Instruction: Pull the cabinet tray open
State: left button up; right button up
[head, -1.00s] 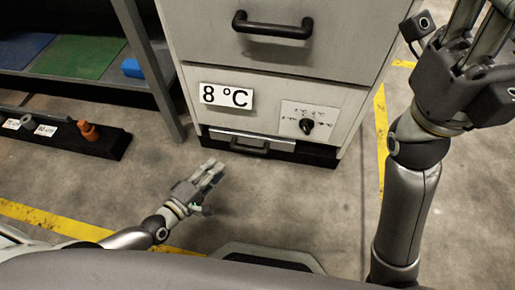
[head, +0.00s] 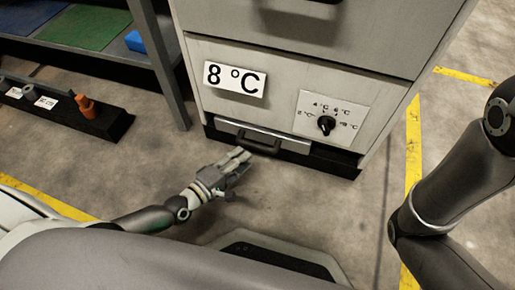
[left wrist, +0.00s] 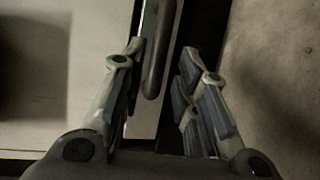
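The cabinet tray (head: 290,143) is a low, silver-fronted drawer at the bottom of the light grey cabinet, and it looks closed. Its dark bar handle (head: 258,146) faces me. My left gripper (head: 240,158) is low over the floor, just in front of and slightly left of the handle. In the left wrist view, my left gripper (left wrist: 162,62) is open, and the handle (left wrist: 153,75) shows ahead between its fingers, nearer the left one. I cannot tell whether they touch. My right gripper is outside the head view; only its arm shows.
The cabinet (head: 225,120) carries an "8 °C" label (head: 235,78) and a dial (head: 326,125) above the tray. A shelf (head: 170,80) stands left, with a dark rack (head: 95,122) on the floor. Bare floor lies in front of the tray.

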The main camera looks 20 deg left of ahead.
aim_at(257, 147)
pick_arm(q)
jog(key=b+x, duration=0.2)
jog(key=x, duration=0.6)
jog(key=shift+f, duration=0.1)
grip_shut()
